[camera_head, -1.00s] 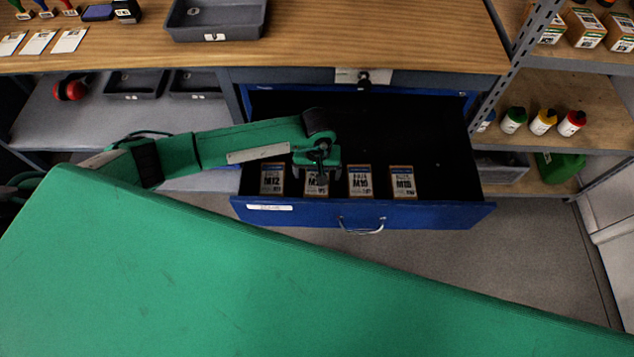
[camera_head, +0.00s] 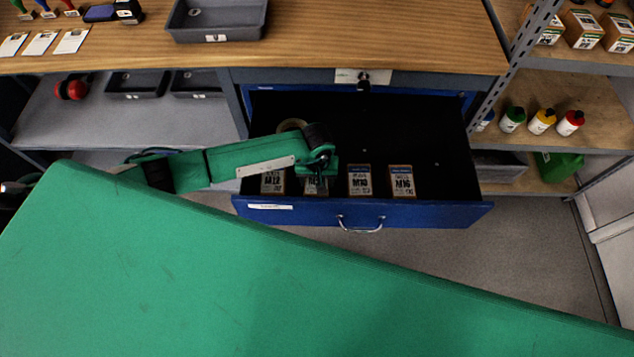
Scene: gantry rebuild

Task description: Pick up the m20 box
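The open blue drawer (camera_head: 463,212) holds a row of small boxes along its front. The second box from the left (camera_head: 316,188) is partly covered by my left gripper (camera_head: 319,178); its label, which looked like M2-something earlier, is mostly hidden now. Beside it stand the M12 box (camera_head: 272,184) on the left, the M10 box (camera_head: 360,181) and a box that seems to read M16 (camera_head: 402,182) on the right. My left gripper points down at the second box's top. Its fingers are too small and dark to show whether they grip it. My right gripper is out of view.
A tan ring-shaped roll (camera_head: 291,126) lies in the drawer behind my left wrist. The drawer's right part is empty and dark. The wooden worktop (camera_head: 400,40) with a grey tray (camera_head: 216,34) is above. Shelves with bottles (camera_head: 542,121) stand at the right.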

